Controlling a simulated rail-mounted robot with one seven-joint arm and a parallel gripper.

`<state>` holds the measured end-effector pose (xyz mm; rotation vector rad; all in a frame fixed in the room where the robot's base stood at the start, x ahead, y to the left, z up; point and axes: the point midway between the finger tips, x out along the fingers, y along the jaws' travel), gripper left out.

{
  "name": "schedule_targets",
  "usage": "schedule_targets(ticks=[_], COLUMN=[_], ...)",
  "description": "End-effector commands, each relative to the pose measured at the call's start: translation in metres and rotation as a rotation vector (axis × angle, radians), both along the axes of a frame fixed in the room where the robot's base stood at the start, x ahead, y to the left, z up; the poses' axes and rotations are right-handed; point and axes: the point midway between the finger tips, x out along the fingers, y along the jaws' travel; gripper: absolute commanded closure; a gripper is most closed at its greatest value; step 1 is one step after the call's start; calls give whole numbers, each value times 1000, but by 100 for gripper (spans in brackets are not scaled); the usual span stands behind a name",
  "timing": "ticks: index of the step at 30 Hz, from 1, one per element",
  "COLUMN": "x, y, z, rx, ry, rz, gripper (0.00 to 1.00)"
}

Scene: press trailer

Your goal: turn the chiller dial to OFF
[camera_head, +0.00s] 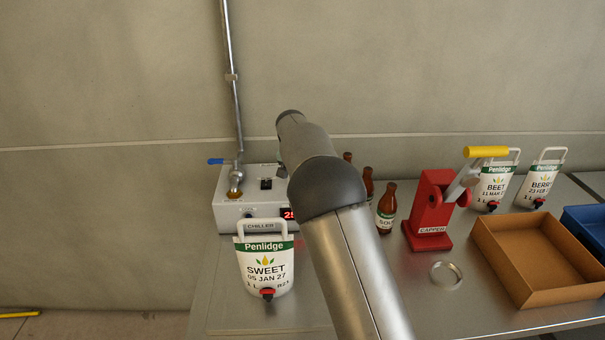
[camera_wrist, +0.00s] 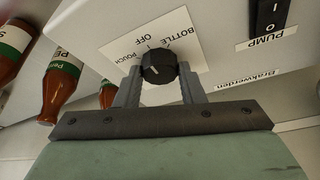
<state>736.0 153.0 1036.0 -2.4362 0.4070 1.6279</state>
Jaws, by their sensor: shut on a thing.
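The chiller (camera_head: 226,211) is a pale box with a red display, at the back left of the counter in the head view. Its front panel (camera_wrist: 215,35) fills the upper wrist view, with a black round dial (camera_wrist: 158,66) on a label marked POUCH, OFF and BOTTLE. A small pale mark shows on the dial's face, but I cannot tell for certain which word it points to. My gripper (camera_wrist: 160,88) is shut on the dial, one grey finger on each side. In the head view my arm hides the dial and gripper.
A black PUMP switch (camera_wrist: 268,18) is beside the dial label. Brown bottles (camera_wrist: 60,88) stand near the panel. A white SWEET pouch (camera_head: 265,268) is in front of the chiller. A red capper (camera_head: 430,205) and a cardboard tray (camera_head: 540,290) are to the right.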

Motion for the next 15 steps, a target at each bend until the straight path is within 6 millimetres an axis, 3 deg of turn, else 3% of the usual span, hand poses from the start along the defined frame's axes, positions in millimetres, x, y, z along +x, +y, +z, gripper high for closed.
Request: schedule_targets(ticks=[2,3,5,15], x=[0,0,0,-1], y=[0,0,0,1], z=[0,0,0,3], rx=[1,1,1,0], ry=[0,0,0,-1], rz=[0,1,1,1], gripper=[87,56,43,43])
